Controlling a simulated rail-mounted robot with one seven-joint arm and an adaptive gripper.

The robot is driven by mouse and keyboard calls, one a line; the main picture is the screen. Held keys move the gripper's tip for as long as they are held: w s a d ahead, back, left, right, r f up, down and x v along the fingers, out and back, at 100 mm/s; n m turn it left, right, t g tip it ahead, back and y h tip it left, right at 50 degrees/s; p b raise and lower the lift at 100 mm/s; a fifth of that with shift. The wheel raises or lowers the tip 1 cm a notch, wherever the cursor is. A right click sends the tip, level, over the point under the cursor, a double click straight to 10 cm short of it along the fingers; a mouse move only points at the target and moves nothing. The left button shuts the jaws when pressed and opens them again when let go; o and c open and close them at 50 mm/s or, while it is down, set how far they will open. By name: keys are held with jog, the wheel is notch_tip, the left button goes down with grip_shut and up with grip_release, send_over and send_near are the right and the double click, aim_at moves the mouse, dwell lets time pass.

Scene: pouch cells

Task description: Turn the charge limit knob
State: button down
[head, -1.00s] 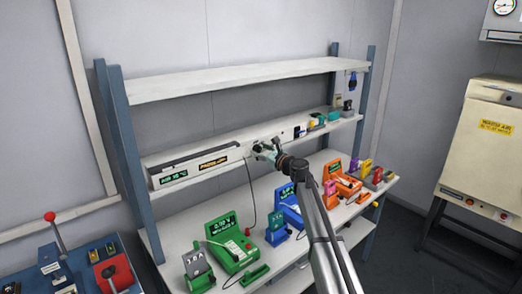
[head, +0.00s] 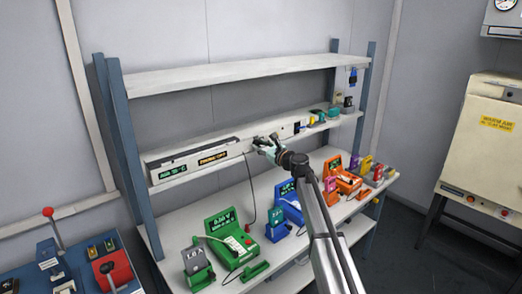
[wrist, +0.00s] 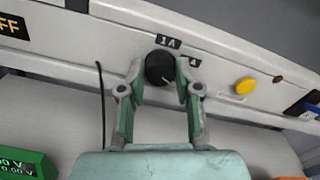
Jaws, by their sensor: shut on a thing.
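The charge limit knob (wrist: 159,67) is a round black dial on the pale front panel (wrist: 225,78) of a long unit. A small black label reading "1A" sits just above it, and a second label at its upper right is partly hidden. A light pointer mark shows on the knob's lower right. My gripper (head: 266,145) is at the panel in the head view. In the wrist view its two greenish fingers stand on either side of the knob and are shut on it. In the head view the gripper hides the knob.
A yellow button (wrist: 245,85) is right of the knob. A dark cable (wrist: 101,105) hangs at the left. Below, green (head: 232,238), blue (head: 290,204) and orange (head: 342,178) testers stand on the bench. The upper shelf (head: 230,77) is empty.

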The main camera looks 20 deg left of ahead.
jog(key=shift+f+n+b, duration=0.1)
jog(key=shift+n+b, duration=11.3)
jog(key=shift+b, duration=3.8)
jog(key=c, duration=0.8)
grip_release()
jog(key=v, duration=1.2)
